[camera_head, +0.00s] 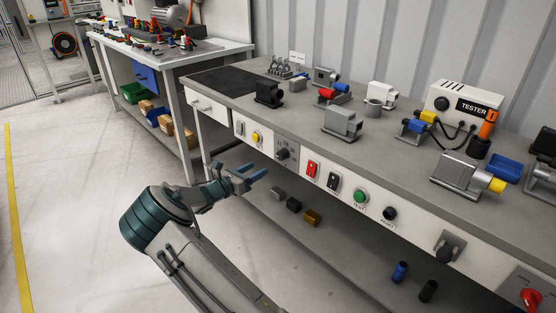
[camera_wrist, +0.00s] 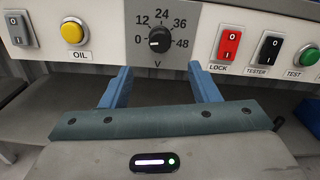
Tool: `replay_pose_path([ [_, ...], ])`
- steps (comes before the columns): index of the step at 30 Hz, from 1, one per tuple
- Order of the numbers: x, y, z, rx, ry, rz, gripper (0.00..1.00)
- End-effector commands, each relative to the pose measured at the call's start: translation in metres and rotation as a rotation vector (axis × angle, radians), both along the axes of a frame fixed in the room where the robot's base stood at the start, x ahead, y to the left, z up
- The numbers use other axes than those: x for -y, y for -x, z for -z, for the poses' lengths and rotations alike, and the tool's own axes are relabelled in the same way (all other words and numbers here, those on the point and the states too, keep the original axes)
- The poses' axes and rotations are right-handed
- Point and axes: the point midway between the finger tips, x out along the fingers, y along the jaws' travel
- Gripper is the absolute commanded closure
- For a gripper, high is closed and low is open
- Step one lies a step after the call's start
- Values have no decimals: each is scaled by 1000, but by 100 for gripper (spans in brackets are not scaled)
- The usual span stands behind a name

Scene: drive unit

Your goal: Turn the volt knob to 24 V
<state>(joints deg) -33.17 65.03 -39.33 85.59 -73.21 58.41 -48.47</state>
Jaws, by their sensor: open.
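The volt knob (camera_wrist: 159,40) is a small round black knob on the white front panel. Its scale reads 0, 12, 24, 36 and 48, with a V below. A light mark on the knob faces left, toward the 0. In the head view the knob (camera_head: 283,154) is on the bench front, just beyond my fingertips. My gripper (camera_head: 258,170) is open and empty, its blue fingers pointing at the panel. In the wrist view the fingers of my gripper (camera_wrist: 161,72) are spread on either side below the knob, apart from it.
Left of the knob is a yellow OIL button (camera_wrist: 73,32). Right of it are a red LOCK switch (camera_wrist: 229,44), a black TESTER switch (camera_wrist: 267,50) and a green TEST button (camera_wrist: 309,56). The bench top (camera_head: 225,101) holds several machine parts. A lower shelf (camera_head: 340,238) holds small blocks.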

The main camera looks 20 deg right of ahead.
Motion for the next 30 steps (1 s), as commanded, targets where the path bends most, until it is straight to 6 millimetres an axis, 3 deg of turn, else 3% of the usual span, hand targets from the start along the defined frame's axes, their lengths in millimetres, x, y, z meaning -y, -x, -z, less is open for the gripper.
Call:
replay_pose_path([
  [9,65,-23,1,1,-1,2,45],
  [15,95,-34,1,2,-3,1,45],
  [21,109,-39,0,1,-3,0,45],
  [30,111,-40,0,1,-3,0,45],
])
